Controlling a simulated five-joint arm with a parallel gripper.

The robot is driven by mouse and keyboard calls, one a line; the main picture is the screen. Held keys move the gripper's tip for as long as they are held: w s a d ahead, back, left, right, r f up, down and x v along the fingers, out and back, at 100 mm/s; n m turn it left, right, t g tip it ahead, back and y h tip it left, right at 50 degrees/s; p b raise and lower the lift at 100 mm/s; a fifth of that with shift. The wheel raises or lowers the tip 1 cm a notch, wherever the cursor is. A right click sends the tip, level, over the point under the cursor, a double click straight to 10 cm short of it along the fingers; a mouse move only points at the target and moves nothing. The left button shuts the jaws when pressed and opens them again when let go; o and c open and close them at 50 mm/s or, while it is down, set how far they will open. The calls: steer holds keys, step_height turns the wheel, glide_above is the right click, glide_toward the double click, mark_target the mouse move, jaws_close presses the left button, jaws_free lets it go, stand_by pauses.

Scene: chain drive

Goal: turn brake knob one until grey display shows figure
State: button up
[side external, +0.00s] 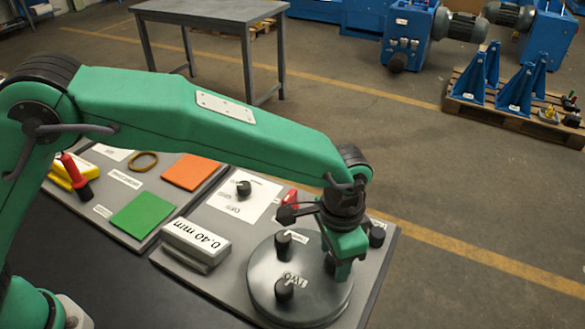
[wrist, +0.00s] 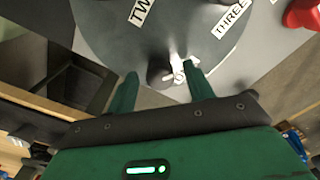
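The grey display (side external: 195,240) stands left of the round dark disc (side external: 262,290) and reads 0.40 mm on its white face. My gripper (side external: 338,268) points down over the disc's right part. In the wrist view its two green fingers (wrist: 162,80) are apart, with a dark knob (wrist: 158,73) between their tips and gaps at its sides. A white label (wrist: 180,70) beside this knob is partly hidden and I cannot read its word. The disc also carries a knob near the label TWO (side external: 284,289) and another near the label THREE (side external: 283,243).
A white card with a black knob (side external: 243,188) lies behind the display. A red part (side external: 289,198) and a black knob (side external: 376,236) are near my wrist. A second board to the left holds a green square (side external: 144,215) and an orange square (side external: 189,171).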

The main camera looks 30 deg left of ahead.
stand_by(0.3)
steer(key=shift+r, duration=3.9)
